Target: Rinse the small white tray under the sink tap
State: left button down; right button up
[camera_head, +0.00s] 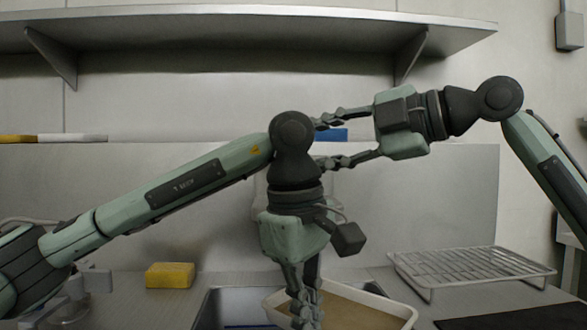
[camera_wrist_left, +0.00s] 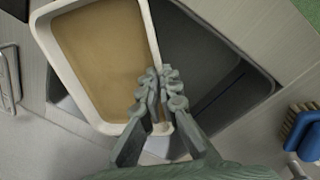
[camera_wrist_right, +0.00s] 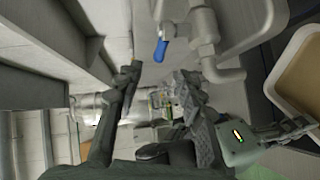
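The small white tray (camera_head: 385,305) has a tan-brown layer over its inside floor; it also shows in the left wrist view (camera_wrist_left: 148,30), lying over part of the dark sink basin (camera_wrist_left: 215,75). My left gripper (camera_head: 305,300) points down, its fingers closed together on the tray's near rim (camera_wrist_left: 155,100). My right gripper (camera_head: 325,140) points left at a higher level, fingers apart and nothing between them. In the right wrist view the pale tap (camera_wrist_right: 205,35) with its blue-tipped lever (camera_wrist_right: 160,50) is ahead of the open fingers (camera_wrist_right: 165,95). My left arm mostly hides the tap in the head view.
A yellow sponge (camera_head: 170,275) lies on the counter left of the sink. A wire rack (camera_head: 470,265) and a dark mat (camera_head: 515,316) are at right. A blue brush (camera_wrist_left: 308,135) shows in the left wrist view. A shelf (camera_head: 250,30) overhangs the back.

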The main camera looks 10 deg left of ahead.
jog(key=shift+s+d, duration=0.15)
jog(key=shift+d, duration=0.15)
jog(key=shift+c, duration=0.4)
jog(key=x, duration=1.1)
jog(key=shift+w+a, duration=0.15)
jog(key=shift+w, duration=0.25)
jog(key=shift+c, duration=0.4)
grip_shut()
